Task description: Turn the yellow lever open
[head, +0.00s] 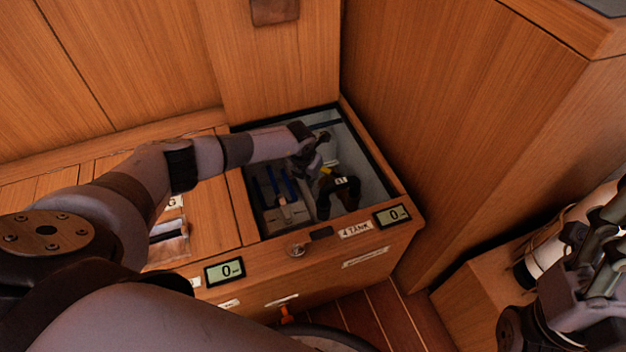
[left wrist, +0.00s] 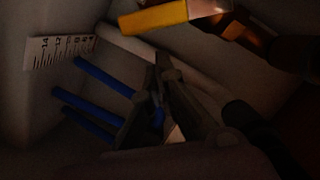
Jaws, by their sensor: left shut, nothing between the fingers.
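The yellow lever (head: 326,171) is inside the open compartment (head: 245,186) in the bench; only a small part of it shows in the head view. In the left wrist view the yellow lever (left wrist: 153,19) is a flat bar at the top, beside a brownish metal fitting (left wrist: 237,28). My left gripper (head: 308,168) reaches down into the compartment beside the lever. In the left wrist view my left gripper (left wrist: 162,66) is shut and empty, below the lever and apart from it in the picture. My right gripper (head: 597,262) is at the far right; its finger state is unclear.
Blue pipes (left wrist: 103,77) stand close to the left gripper, with a ruler scale (left wrist: 60,50) on the wall behind. The compartment's wooden rim and walls are close around the arm. Small displays (head: 391,215) sit on the bench edge. A tall wooden panel (head: 440,110) rises right.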

